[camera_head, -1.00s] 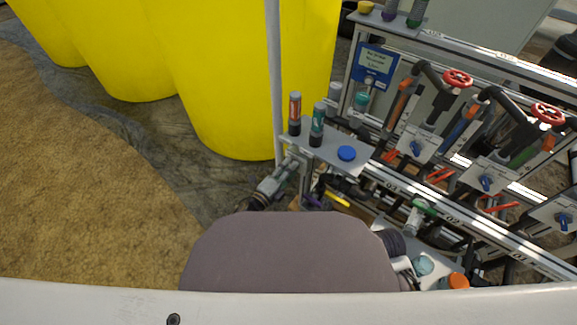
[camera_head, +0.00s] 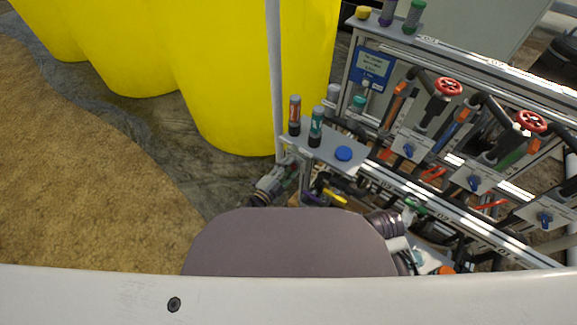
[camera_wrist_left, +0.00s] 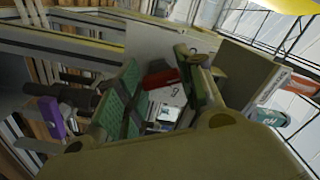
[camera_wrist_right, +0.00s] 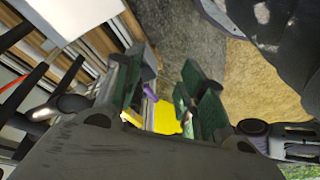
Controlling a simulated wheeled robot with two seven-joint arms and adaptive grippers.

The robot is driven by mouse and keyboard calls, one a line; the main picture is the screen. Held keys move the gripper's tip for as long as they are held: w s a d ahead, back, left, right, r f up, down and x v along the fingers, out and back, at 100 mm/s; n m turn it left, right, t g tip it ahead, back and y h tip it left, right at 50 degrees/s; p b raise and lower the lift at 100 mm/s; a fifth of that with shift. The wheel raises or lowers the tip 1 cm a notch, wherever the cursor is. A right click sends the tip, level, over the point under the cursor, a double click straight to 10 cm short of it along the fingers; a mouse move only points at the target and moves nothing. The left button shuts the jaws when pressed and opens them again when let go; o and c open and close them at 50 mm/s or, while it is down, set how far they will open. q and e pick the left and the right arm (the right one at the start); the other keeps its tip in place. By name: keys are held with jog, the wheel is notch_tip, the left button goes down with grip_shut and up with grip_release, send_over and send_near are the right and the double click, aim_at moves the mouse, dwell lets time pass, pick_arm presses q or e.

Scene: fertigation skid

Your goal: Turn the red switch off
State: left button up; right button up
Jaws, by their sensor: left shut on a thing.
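The red switch (camera_wrist_left: 160,77) shows in the left wrist view, between the green-padded fingers of my left gripper (camera_wrist_left: 164,92), in front of a white label plate. My left gripper is shut on it; the fingers hide part of the switch. In the head view my left gripper (camera_head: 287,176) is at the near left end of the skid, below the shelf with bottles, and the switch is hidden there. My right gripper (camera_wrist_right: 165,100) is open in the right wrist view, with a yellow handle (camera_wrist_right: 166,117) seen in its gap. I cannot tell whether it touches that handle.
A purple handle (camera_wrist_left: 52,116) is left of my left gripper. Blue valve handles (camera_head: 408,150) and red handwheels (camera_head: 448,86) fill the right. Open ground (camera_head: 80,180) is on the left.

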pick_arm(q)
jog(key=shift+f+n+p, duration=0.15)
jog(key=shift+n+p, duration=0.6)
jog(key=shift+n, duration=0.85)
pick_arm(e)
jog(key=shift+d+f+g, duration=0.15)
jog(key=shift+f, duration=0.5)
jog(key=shift+d+f+g, duration=0.1)
jog(key=shift+f+g, duration=0.05)
jog(key=shift+f, duration=0.5)
pick_arm(q)
jog(key=o, duration=1)
pick_arm(e)
jog(key=shift+r, duration=0.1)
pick_arm(q)
jog(key=shift+s+a, duration=0.1)
jog(key=shift+s, duration=0.05)
jog(key=shift+v, duration=5.85)
jog(key=shift+s+a, duration=0.1)
pick_arm(e)
jog(key=shift+s+a, duration=0.1)
jog(key=shift+s, duration=0.05)
